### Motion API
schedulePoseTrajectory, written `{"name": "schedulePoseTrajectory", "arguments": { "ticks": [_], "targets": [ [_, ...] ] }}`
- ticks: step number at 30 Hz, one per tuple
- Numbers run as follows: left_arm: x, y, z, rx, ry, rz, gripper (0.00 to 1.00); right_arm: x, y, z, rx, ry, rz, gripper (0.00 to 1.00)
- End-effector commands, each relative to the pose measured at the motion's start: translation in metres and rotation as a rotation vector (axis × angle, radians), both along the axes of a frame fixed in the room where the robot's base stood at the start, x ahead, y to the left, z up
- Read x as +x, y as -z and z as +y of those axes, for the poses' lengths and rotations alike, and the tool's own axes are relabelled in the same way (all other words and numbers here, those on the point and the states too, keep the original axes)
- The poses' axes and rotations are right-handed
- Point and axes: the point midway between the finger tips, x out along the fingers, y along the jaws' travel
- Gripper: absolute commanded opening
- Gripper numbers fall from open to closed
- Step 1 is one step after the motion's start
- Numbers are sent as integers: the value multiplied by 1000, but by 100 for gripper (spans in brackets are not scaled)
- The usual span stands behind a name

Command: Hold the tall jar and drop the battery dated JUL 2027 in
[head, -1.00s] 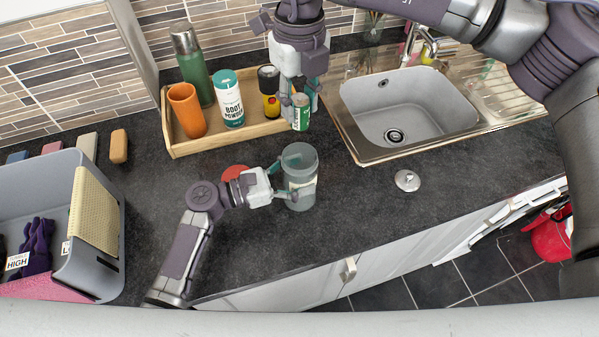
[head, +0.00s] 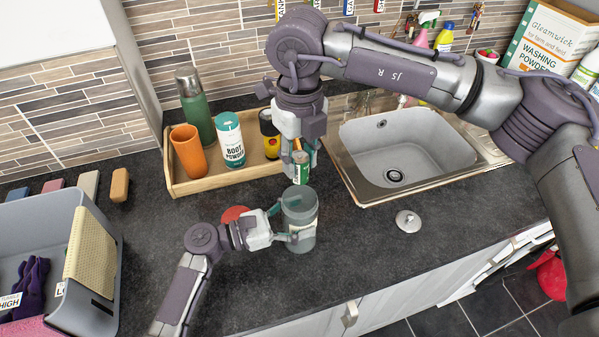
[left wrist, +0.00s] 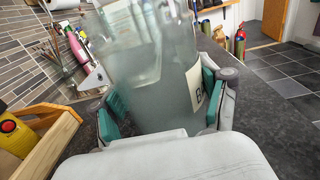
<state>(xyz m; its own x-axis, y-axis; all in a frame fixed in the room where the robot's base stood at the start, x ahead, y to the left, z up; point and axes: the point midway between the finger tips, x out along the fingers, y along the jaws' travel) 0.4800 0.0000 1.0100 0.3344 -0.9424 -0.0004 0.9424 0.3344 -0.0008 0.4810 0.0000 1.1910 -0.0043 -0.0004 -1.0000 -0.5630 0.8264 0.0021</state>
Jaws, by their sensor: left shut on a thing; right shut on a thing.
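The tall jar (head: 301,240), clear grey-green with a pale label, stands upright on the dark counter. My left gripper (head: 290,222) is shut on its side from the left. In the left wrist view the jar (left wrist: 160,85) sits between the teal finger pads, and part of its label shows. My right gripper (head: 301,158) points down and is shut on a green battery (head: 302,174) with a copper-coloured top. The battery appears just above the jar's mouth, its lower end close to the rim. Its date cannot be read.
A round metal lid (head: 408,221) lies right of the jar. The sink (head: 395,150) is behind right; a grey bin (head: 85,255) is left.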

Motion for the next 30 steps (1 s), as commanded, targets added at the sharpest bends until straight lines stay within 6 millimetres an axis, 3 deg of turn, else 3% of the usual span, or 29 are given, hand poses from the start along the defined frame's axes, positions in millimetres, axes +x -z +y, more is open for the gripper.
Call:
{"name": "schedulePoseTrajectory", "arguments": {
  "ticks": [13,30],
  "targets": [
    [0,0,0,1,0,0,44,0,5,0,0,0,-1,0],
    [0,0,0,0,0,0,44,0,43,0,-1,0,-1,0]
  ]
}}
